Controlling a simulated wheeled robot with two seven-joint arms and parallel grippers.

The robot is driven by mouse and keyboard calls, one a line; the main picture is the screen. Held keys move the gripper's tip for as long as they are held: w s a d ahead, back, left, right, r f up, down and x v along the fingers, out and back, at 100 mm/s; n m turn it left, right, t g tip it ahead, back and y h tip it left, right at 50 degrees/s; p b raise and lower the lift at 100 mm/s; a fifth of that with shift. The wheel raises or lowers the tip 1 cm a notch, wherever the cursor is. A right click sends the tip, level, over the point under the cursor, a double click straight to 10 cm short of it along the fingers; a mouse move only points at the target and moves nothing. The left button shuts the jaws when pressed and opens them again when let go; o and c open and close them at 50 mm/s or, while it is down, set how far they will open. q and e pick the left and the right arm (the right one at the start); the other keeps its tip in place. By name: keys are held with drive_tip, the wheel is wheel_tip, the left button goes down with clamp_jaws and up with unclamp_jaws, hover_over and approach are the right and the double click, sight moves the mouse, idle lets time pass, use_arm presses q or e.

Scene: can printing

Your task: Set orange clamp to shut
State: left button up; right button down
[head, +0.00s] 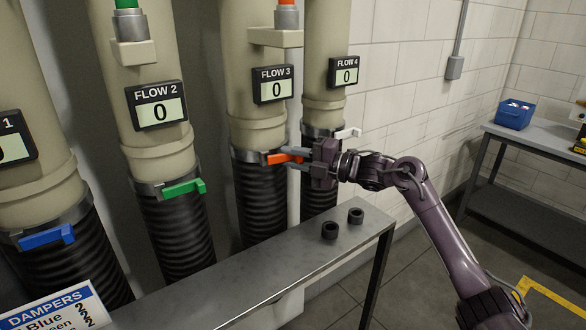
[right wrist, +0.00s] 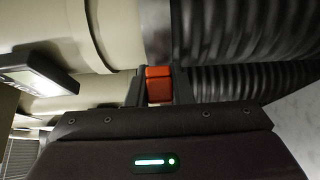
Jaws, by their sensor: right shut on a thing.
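The orange clamp (head: 285,158) sits on the metal band of the pipe marked FLOW 3, above its black ribbed hose. Its lever lies roughly level across the front of the band. My right gripper (head: 296,159) is at the lever, with its fingers around it. In the right wrist view the orange lever (right wrist: 159,85) sits between the two dark fingers, and the gripper is shut on it. The FLOW 3 display (head: 273,86) reads 0. My left gripper is not in view.
A blue clamp (head: 47,237), a green clamp (head: 184,188) and a white clamp (head: 348,133) sit on the neighbouring pipes. A side table (head: 550,142) holds a blue bin (head: 514,115).

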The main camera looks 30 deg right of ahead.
drive_tip(key=shift+w+d+f+n+g+y+b, duration=0.1)
drive_tip(key=shift+w+f+n+g+y+b, duration=0.15)
drive_tip(key=shift+n+g+y, duration=0.2)
drive_tip(key=shift+r+y, duration=0.15)
drive_tip(key=shift+y, duration=0.1)
drive_tip(key=c, duration=1.3)
unclamp_jaws()
